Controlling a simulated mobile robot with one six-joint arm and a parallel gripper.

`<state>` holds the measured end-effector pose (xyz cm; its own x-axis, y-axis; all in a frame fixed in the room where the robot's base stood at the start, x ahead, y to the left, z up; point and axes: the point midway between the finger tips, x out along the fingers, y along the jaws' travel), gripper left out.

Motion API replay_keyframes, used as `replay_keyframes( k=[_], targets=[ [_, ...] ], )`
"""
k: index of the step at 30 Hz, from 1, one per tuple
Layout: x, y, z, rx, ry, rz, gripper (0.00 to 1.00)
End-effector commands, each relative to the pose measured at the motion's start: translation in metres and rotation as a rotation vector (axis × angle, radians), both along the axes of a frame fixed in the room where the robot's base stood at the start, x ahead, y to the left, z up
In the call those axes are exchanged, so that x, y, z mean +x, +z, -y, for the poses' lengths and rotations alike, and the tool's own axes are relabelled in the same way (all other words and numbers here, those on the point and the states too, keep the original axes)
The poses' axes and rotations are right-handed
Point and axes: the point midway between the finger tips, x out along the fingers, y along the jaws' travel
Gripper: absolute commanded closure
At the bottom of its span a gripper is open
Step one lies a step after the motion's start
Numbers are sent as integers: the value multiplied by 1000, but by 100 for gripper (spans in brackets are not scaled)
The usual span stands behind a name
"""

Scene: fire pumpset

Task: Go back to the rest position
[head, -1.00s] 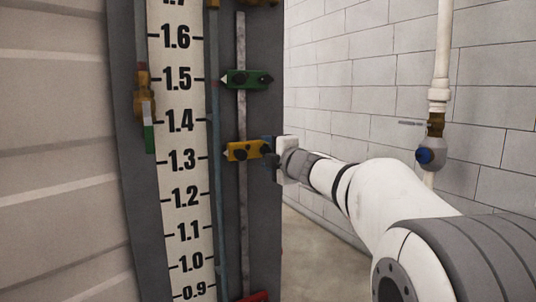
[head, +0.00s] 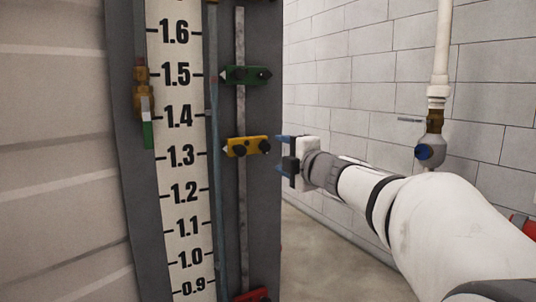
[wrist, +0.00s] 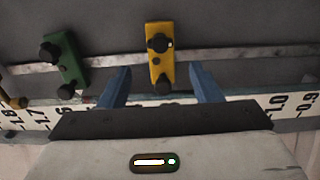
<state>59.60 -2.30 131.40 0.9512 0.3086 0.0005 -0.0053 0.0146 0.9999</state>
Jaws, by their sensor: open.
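My gripper (head: 281,155) is open and empty in the head view, just right of the yellow slider (head: 246,146) and apart from it. The yellow slider sits on the vertical rail beside the scale, a little above the 1.3 mark. In the wrist view my gripper's two blue fingers (wrist: 160,88) are spread wide, with the yellow slider (wrist: 160,58) beyond and between them. My arm reaches in from the lower right of the head view.
A green slider (head: 245,75) is higher on the rail near 1.5, and a red one (head: 252,295) is low. The numbered scale (head: 181,140) is to the left. A pipe with a blue-handled valve (head: 430,152) runs along the block wall at right. Open floor shows between.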

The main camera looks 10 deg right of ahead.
Motion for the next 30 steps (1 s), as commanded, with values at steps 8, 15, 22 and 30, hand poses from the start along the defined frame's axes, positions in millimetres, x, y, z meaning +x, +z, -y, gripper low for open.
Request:
replay_keyframes(
  k=[8, 15, 22, 30],
  targets=[
    [0, 0, 0, 0, 0, 0, 42],
    [-19, -32, 29, 305, -283, -151, 42],
    [-95, -141, 50, 745, -711, -521, 42],
    [-230, -258, 9, 1090, -1128, -1036, 42]
  ],
)
